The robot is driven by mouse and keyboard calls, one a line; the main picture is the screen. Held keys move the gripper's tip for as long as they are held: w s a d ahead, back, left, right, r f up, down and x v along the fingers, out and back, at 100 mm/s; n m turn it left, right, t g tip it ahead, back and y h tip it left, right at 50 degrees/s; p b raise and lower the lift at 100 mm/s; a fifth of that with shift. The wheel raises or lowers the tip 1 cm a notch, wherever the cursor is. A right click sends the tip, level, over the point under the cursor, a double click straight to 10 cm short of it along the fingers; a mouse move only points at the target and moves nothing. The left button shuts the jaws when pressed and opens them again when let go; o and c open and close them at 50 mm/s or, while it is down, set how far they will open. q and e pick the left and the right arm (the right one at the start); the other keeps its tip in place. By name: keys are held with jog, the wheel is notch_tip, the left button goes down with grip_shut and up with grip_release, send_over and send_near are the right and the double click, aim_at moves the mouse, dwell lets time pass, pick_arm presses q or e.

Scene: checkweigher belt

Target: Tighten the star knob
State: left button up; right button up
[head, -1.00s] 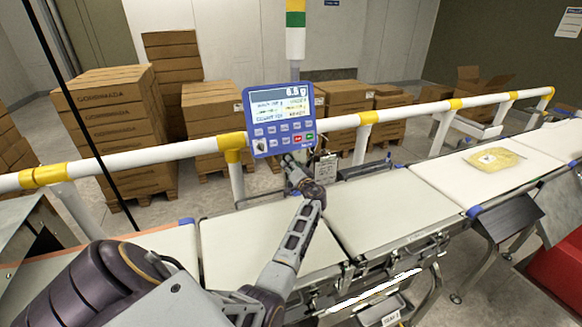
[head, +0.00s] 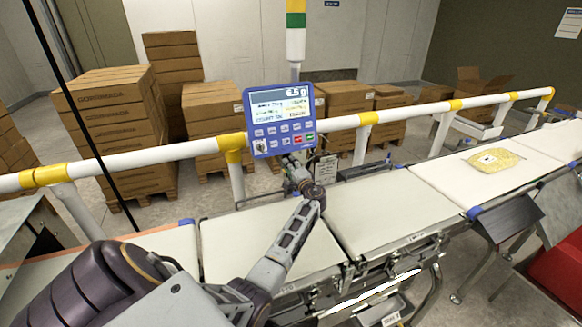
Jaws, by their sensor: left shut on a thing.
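The blue control panel (head: 279,121) with its lit display and buttons stands above the far side of the belt, by the white and yellow rail. My left arm reaches in from the lower left across the belt. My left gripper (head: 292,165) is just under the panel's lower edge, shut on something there. The star knob itself cannot be made out; the gripper and wrist cover that spot. My right gripper does not show.
White belt sections (head: 392,209) run across the middle. A yellow bag (head: 495,160) lies on the right section. The white rail (head: 130,160) with yellow joints runs behind. Cartons (head: 112,130) are stacked beyond it. A red bin (head: 568,265) is at the right edge.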

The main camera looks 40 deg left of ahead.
pick_arm(q)
jog(key=shift+m+p, duration=3.5)
jog(key=shift+m, duration=3.3)
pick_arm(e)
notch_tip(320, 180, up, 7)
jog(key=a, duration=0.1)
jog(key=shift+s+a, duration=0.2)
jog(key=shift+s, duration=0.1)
pick_arm(q)
jog(key=shift+f, duration=0.1)
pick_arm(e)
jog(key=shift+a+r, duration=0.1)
pick_arm(q)
jog(key=o, duration=1)
jog(key=shift+o, duration=0.2)
jog(key=shift+d, duration=0.1)
